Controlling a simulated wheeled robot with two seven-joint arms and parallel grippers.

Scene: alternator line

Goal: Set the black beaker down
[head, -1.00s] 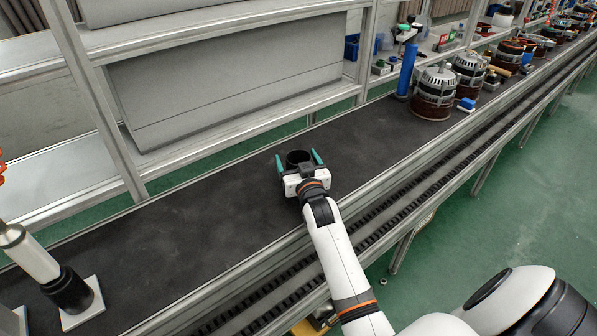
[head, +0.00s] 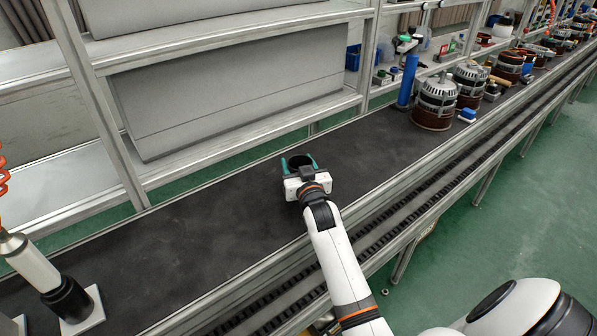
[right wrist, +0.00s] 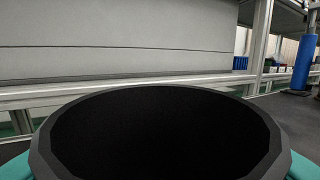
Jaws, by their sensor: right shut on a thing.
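The black beaker (head: 299,160) is an open round cup at the middle of the dark belt in the head view. My right gripper (head: 301,166) has its teal fingers closed against the beaker's two sides. In the right wrist view the wide dark mouth of the beaker (right wrist: 160,135) fills the lower part, with teal finger edges at both bottom corners. The beaker looks upright. Its base is hidden, so I cannot tell whether it touches the belt. My left gripper is not in view.
The dark belt (head: 205,215) is bare around the beaker. A grey panel and shelf frame (head: 235,85) stand behind it. A blue cylinder (head: 406,82) and alternator parts (head: 436,103) stand farther right. A white-and-black tool (head: 45,275) stands on a plate at the left.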

